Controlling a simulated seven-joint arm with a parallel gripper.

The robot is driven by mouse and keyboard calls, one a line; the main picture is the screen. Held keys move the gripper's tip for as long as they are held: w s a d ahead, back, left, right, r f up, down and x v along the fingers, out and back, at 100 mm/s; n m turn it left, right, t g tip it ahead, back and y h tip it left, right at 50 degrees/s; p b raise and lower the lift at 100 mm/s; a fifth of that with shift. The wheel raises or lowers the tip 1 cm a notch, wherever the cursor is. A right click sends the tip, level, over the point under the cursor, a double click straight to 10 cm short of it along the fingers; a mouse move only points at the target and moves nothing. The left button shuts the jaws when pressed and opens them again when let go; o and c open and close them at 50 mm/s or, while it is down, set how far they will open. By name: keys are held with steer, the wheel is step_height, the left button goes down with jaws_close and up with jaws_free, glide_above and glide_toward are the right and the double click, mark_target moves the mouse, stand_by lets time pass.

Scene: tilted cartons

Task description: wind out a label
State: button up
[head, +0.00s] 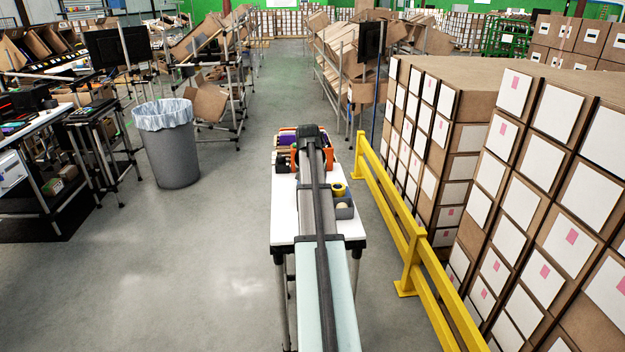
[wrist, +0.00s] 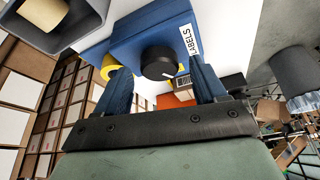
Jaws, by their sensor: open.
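A blue label dispenser (wrist: 130,42) marked LABELS fills the upper middle of the wrist view. A round black knob (wrist: 158,62) with a white mark is on its near face. My gripper (wrist: 157,68) is open, with one blue finger on each side of the knob. I cannot tell whether the fingers touch it. A small piece with a barcode (wrist: 184,82) shows below the knob near the right finger; I cannot tell if it is attached to the dispenser. In the head view my arm hides the dispenser and gripper.
The white table (head: 284,212) holds a grey bin (head: 344,209), a yellow roll (head: 338,188) and orange and purple items at its far end. A yellow rail (head: 385,195) and stacked cartons (head: 490,150) stand right. A waste bin (head: 172,155) and open floor lie left.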

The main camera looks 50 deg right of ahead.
steer(key=v, duration=1.3)
steer(key=shift+r, duration=0.2)
